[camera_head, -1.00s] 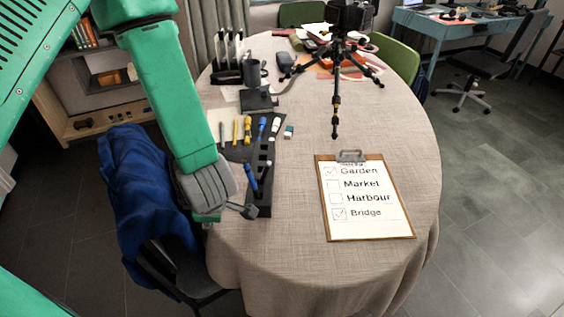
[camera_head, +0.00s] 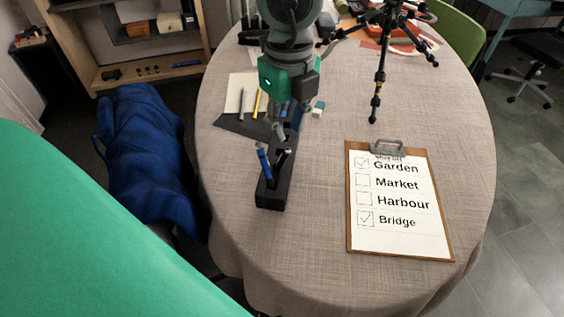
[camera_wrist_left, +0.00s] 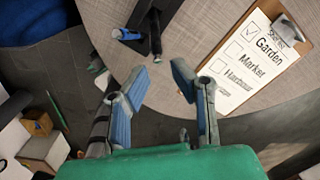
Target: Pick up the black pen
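A clipboard (camera_head: 352,210) with a checklist lies right of the holder. A tripod (camera_head: 379,80) stands behind it. A blue cloth (camera_head: 145,150) hangs left of the table. The front tabletop is clear.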

